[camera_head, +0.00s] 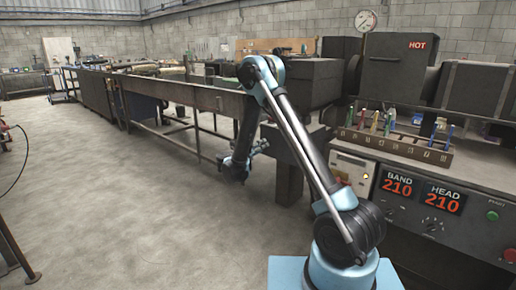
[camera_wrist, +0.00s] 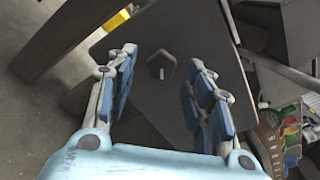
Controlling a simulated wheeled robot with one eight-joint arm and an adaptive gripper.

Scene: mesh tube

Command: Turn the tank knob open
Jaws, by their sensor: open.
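A small dark faceted knob (camera_wrist: 161,65) stands on a dark flat panel (camera_wrist: 150,35) in the wrist view; I take it to be the tank knob. A light spot shows at its lower edge. My gripper (camera_wrist: 163,60) is open, with one blue-padded finger on each side of the knob. Clear space shows between the knob and both fingers, and nothing is held. How far the fingertips are from the panel is hard to tell. In the head view my gripper (camera_head: 259,147) is beside the long trough (camera_head: 190,93); the knob cannot be made out there.
A dark machine marked HOT (camera_head: 395,65) stands behind. The concrete floor (camera_head: 120,190) at left is open.

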